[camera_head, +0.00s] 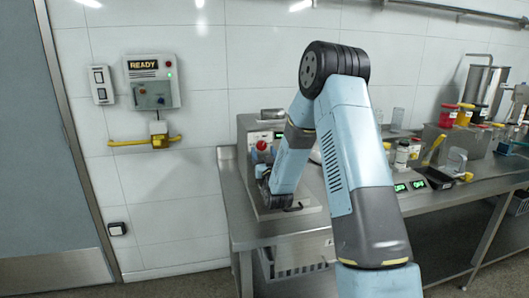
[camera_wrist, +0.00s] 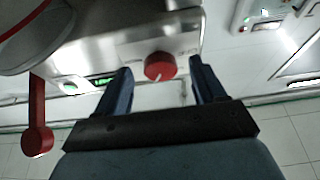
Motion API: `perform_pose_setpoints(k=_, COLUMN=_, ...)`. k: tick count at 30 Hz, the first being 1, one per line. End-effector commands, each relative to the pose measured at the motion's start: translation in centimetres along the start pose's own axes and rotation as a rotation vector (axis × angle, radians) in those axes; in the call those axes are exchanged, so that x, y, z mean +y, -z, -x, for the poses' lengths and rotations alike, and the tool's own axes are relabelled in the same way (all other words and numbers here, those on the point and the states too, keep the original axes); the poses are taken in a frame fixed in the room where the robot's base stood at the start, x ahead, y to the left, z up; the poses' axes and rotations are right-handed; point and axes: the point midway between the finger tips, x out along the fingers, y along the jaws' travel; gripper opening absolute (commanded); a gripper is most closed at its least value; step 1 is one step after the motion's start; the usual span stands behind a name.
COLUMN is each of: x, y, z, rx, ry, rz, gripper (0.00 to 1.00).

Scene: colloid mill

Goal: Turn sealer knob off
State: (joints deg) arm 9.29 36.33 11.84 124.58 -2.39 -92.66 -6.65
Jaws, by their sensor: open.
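In the wrist view, a round red knob (camera_wrist: 160,66) with a white pointer mark sits on the front of a shiny metal machine, the sealer (camera_wrist: 140,30). My gripper (camera_wrist: 160,78) is open, with one dark finger on each side of the knob and a gap to each. I cannot tell how far the fingertips are from the panel. In the head view, the sealer (camera_head: 252,132) stands on the left end of the metal bench, and my arm hides much of it.
A red-ended lever (camera_wrist: 37,125) hangs left of my gripper in the wrist view. In the head view, a wall panel (camera_head: 152,82) reading READY hangs at the left. Jars, bins and green-lit displays (camera_head: 409,186) crowd the metal bench (camera_head: 440,205) at the right.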

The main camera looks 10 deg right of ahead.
Motion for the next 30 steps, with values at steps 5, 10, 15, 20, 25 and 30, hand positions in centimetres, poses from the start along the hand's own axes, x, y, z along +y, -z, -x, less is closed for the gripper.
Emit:
perform_pose_setpoints(k=5, x=0.01, y=0.06, z=-1.07, rx=0.001, ry=0.0, rz=0.0, gripper=0.69)
perform_pose_setpoints(k=10, x=0.02, y=0.07, z=-1.25, rx=0.001, ry=0.0, rz=0.0, gripper=0.69)
perform_pose_setpoints(k=15, x=0.04, y=0.08, z=-1.23, rx=0.001, ry=0.0, rz=0.001, gripper=0.66)
perform_pose_setpoints(k=20, x=0.06, y=0.08, z=-1.22, rx=0.001, ry=0.0, rz=0.001, gripper=0.5)
perform_pose_setpoints(k=25, x=0.07, y=0.08, z=-1.22, rx=0.001, ry=-0.001, rz=0.001, gripper=0.34)
perform_pose_setpoints(k=30, x=0.08, y=0.08, z=-1.21, rx=0.001, ry=-0.001, rz=0.001, gripper=0.18)
